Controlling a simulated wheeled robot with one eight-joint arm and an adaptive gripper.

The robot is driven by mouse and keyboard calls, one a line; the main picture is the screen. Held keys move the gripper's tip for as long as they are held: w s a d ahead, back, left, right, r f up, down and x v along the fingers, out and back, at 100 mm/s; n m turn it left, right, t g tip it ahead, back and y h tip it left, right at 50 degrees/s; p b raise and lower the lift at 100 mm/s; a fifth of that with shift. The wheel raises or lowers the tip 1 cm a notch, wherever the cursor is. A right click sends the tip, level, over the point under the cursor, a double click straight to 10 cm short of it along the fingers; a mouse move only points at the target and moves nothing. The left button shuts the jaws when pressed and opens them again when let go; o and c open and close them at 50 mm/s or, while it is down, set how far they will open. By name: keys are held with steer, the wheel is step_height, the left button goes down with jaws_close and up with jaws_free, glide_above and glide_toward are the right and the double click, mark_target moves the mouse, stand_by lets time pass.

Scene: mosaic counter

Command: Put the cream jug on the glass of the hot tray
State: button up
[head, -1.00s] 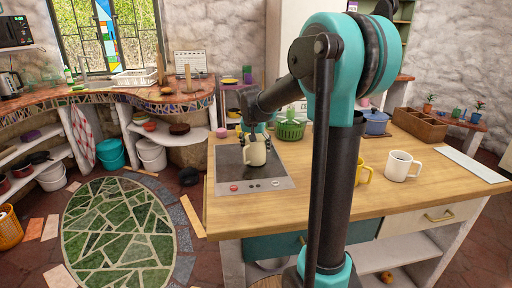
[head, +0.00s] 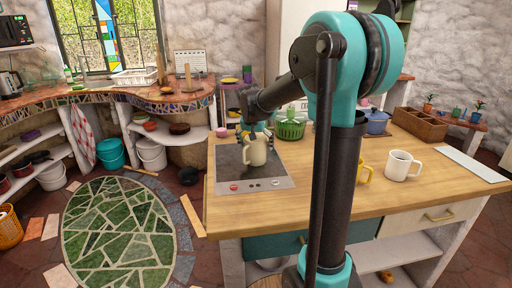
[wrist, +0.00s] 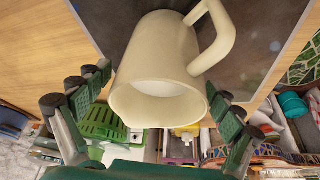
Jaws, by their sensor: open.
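The cream jug (head: 257,153) stands upright on the dark glass of the hot tray (head: 230,168), with its handle to the left. In the wrist view the jug (wrist: 160,60) shows its open mouth toward me, and its handle points up and right. My gripper (head: 254,134) is just over the jug in the head view. In the wrist view my gripper (wrist: 152,98) is open, with a finger on each side of the jug and gaps between. The arm does not hide the jug.
A white mug (head: 402,165) and a partly hidden yellow mug (head: 364,173) stand right of my arm.

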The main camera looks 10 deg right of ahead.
steer(key=v, duration=1.1)
steer(key=shift+s+a+r, duration=0.1)
steer(key=shift+s+r, duration=0.1)
steer(key=shift+r, duration=0.05)
steer(key=shift+c, duration=0.5)
stand_by(1.1)
